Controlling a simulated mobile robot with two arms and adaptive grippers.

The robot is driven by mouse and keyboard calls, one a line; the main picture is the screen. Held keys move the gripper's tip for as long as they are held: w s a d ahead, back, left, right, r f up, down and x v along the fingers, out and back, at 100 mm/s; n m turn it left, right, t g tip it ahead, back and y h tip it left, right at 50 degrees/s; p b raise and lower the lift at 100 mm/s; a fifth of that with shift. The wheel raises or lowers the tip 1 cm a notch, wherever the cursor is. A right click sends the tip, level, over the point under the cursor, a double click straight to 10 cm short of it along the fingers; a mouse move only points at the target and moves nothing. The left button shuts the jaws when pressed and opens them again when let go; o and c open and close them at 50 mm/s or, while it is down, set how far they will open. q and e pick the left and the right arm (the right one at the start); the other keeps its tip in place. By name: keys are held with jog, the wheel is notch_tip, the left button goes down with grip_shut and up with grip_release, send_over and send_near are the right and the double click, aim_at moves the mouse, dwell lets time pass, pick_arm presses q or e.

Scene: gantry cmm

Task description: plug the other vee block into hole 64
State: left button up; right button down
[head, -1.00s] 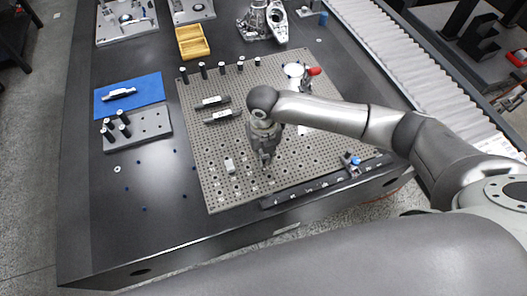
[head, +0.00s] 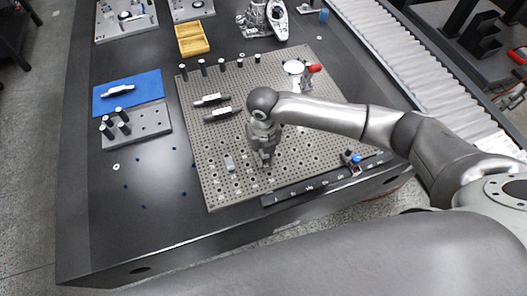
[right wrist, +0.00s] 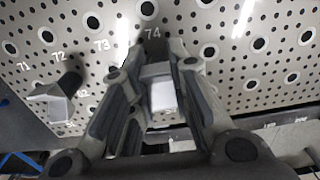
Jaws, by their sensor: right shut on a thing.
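My right gripper (head: 265,158) points down over the front part of the perforated plate (head: 285,180). In the right wrist view its fingers (right wrist: 160,110) are shut on a small pale grey vee block (right wrist: 162,95). The held block is near the label 74, and I cannot tell whether it touches the plate. The other vee block (head: 230,163) stands on the plate left of the gripper. It also shows in the right wrist view (right wrist: 55,98), near labels 72 and 62. Hole 64 cannot be made out; the gripper and held block cover that area. My left gripper is not in view.
A dark labelled strip (head: 300,190) runs along the plate's front edge, with a blue-knobbed fixture (head: 353,160) at its right. A red-handled clamp (head: 313,69) stands at the back right.

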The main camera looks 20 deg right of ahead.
jog(key=shift+f, duration=0.1)
jog(key=c, duration=1.3)
grip_release()
notch_tip(320, 180, up, 12)
